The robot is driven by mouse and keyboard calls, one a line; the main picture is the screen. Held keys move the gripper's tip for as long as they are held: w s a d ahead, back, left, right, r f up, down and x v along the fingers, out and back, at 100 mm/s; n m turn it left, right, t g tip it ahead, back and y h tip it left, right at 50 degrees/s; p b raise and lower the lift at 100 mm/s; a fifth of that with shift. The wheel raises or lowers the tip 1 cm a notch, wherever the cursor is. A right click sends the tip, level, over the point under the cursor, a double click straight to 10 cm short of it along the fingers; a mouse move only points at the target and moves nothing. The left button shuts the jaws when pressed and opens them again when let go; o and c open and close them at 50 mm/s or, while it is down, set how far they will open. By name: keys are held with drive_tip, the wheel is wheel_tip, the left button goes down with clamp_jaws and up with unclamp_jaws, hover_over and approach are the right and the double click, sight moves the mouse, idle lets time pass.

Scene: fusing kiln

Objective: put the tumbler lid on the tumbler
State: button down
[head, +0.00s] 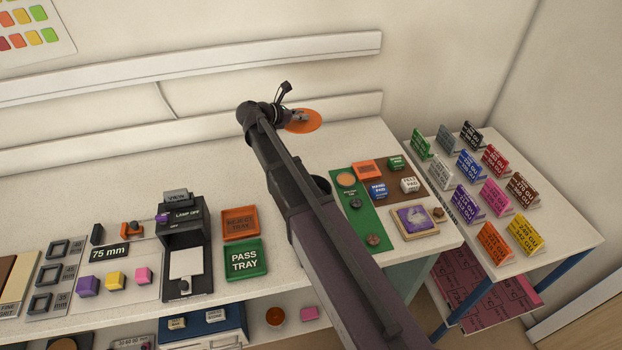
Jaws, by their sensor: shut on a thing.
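My gripper (298,118) is at the far end of my outstretched arm, over the back of the white bench. It is shut on a flat, round orange disc (308,124), which looks like the tumbler lid. The disc shows against the wall and the bench's back edge; its height above the bench is hard to judge. The gripper's fingers are small and partly hidden by the wrist. I cannot make out the tumbler for certain; my arm covers a broad strip of the bench.
On the bench stand a black lamp viewer (184,235), an orange reject tray (240,223), a green pass tray (246,260) and a green mat (360,206) with small items. A side table holds several coloured label stands (466,204). The bench's back left is clear.

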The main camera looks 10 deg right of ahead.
drive_tip(key=shift+r+p, duration=1.65)
drive_tip(key=shift+r, duration=0.6)
drive_tip(key=shift+a, duration=0.15)
